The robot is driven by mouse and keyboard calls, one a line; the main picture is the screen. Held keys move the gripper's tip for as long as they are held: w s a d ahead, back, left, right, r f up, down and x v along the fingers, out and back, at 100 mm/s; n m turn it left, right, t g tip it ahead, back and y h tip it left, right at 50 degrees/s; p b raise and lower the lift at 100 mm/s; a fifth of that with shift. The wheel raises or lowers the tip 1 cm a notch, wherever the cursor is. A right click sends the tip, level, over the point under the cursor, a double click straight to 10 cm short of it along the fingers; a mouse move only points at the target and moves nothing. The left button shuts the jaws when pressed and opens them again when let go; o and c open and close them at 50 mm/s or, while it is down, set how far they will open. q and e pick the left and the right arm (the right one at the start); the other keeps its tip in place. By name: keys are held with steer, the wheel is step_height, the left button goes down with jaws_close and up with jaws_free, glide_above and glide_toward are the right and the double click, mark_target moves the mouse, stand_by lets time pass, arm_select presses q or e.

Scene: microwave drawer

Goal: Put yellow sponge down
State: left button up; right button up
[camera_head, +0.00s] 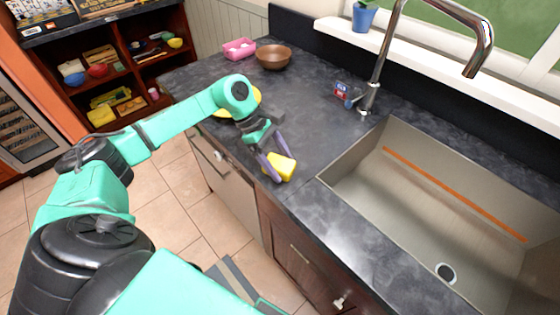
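The yellow sponge (284,169) is a small yellow block between the fingertips of my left gripper (277,165), over the front part of the dark counter (318,142), left of the sink. The fingers lie on either side of the sponge and look closed on it. The gripper points down toward the counter. I cannot tell whether the sponge's underside touches the countertop. My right gripper is not in view.
The sink (440,210) is at the right, with a tall faucet (375,60). A brown bowl (273,57) and a pink container (238,49) stand at the back. A yellow dish (222,113) is partly hidden behind my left arm. Counter between gripper and faucet is mostly clear.

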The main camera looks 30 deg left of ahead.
arm_select(q)
steer(key=shift+o, duration=0.3)
steer(key=shift+r, duration=0.15)
steer(key=shift+a+r, duration=0.1)
steer(key=shift+a, duration=0.05)
steer(key=b+v, duration=0.3)
steer(key=v, duration=0.8)
steer(key=shift+r, duration=0.4)
steer(key=shift+a, duration=0.1)
